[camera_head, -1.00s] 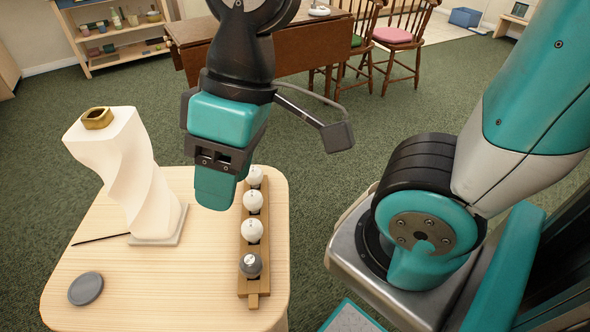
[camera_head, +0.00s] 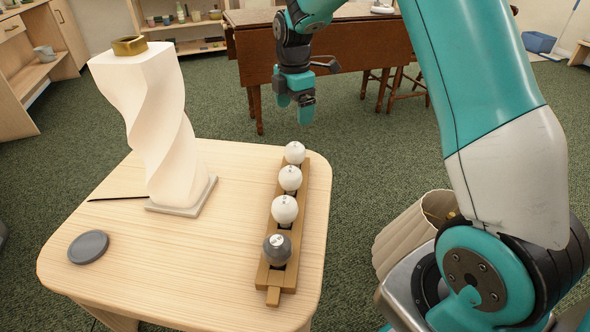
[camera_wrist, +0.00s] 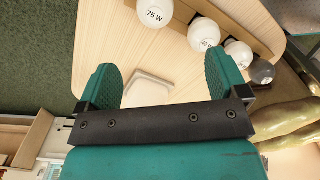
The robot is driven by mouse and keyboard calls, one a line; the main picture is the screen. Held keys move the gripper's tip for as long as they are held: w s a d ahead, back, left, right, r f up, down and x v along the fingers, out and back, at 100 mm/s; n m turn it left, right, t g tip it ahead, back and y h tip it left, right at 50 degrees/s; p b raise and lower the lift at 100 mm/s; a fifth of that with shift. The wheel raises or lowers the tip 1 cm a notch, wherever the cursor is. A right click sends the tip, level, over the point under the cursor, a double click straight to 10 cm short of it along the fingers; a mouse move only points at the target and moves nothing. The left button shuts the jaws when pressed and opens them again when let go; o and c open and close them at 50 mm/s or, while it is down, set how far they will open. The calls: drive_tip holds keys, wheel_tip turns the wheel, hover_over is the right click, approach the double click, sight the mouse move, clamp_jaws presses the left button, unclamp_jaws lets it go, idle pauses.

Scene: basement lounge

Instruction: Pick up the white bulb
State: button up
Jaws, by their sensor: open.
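Three white bulbs stand in a row in a wooden rack (camera_head: 274,296) on the table: a far one (camera_head: 295,153), a middle one (camera_head: 290,178) and a nearer one (camera_head: 284,210). A grey bulb (camera_head: 277,249) fills the nearest place. In the wrist view one white bulb (camera_wrist: 155,12) reads "75 W" and lies at the top edge, partly cut off. My gripper (camera_head: 294,105) is open and empty, beyond the far end of the rack. In the wrist view its two fingers (camera_wrist: 160,65) are spread, with no bulb between them.
A twisted white lamp (camera_head: 165,130) stands on the light wood table (camera_head: 225,245), left of the rack. A grey disc (camera_head: 88,246) lies at the front left. A brown table (camera_head: 350,45) stands behind. A pleated beige bin (camera_head: 410,235) is right of the table.

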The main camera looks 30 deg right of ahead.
sight(294, 146)
wheel_tip(294, 146, down, 10)
drive_tip(key=b, duration=0.2)
drive_tip(key=shift+r+b, duration=0.1)
drive_tip(key=shift+b, duration=0.2)
drive_tip(key=shift+w+d+f+b, duration=0.15)
drive_tip(key=shift+f+b, duration=0.4)
drive_tip(key=shift+f, duration=0.85)
drive_tip(key=shift+w+a+f+b, duration=0.15)
drive_tip(key=shift+f+b, duration=0.35)
drive_tip(key=shift+f, duration=0.85)
drive_tip(key=shift+d, duration=0.1)
drive_tip(key=shift+r, duration=0.1)
drive_tip(key=shift+c, duration=0.4)
drive_tip(key=c, duration=0.8)
